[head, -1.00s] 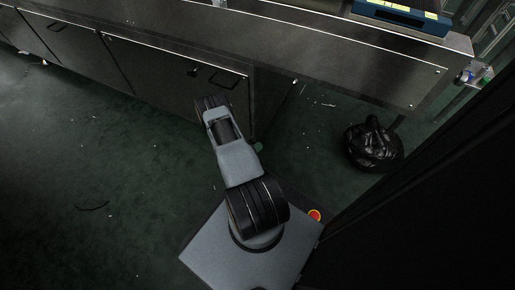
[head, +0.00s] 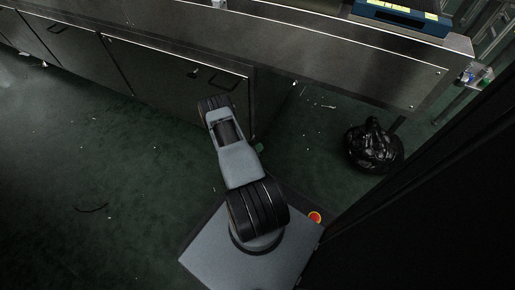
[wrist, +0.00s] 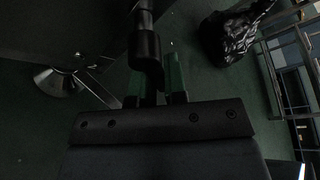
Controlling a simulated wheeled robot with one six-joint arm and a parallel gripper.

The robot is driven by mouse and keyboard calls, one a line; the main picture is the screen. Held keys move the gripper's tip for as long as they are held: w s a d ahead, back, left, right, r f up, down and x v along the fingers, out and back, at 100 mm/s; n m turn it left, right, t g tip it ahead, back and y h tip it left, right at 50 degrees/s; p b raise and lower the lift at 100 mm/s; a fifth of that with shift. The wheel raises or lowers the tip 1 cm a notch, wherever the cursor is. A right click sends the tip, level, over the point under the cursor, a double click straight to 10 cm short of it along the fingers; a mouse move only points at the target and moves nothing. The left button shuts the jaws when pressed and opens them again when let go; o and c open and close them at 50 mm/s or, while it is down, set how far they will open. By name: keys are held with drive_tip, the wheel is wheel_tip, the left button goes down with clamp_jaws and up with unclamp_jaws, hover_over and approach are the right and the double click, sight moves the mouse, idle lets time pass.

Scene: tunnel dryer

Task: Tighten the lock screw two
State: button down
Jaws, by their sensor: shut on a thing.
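In the wrist view, a dark cylindrical part with a stepped shaft (wrist: 145,42), which looks like the lock screw, comes down from the top edge to the jaws. My gripper (wrist: 154,82) is shut on its lower end, with a greenish finger on each side. The picture is too dark to show any number or thread on the screw.
A black garbage bag (head: 373,148) lies on the green floor at right; it also shows in the wrist view (wrist: 228,36). A round metal foot (wrist: 55,82) stands at left in the wrist view. Floor left of my base is mostly clear. A dark panel (head: 430,200) borders the right.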

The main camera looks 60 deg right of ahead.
drive_tip(key=shift+w+f+m+t, duration=0.2)
drive_tip(key=shift+w+m+t, duration=0.1)
drive_tip(key=shift+m, duration=0.3)
drive_tip(key=shift+s, duration=0.1)
drive_tip(key=c, duration=1.4)
unclamp_jaws()
drive_tip(key=shift+c, duration=0.2)
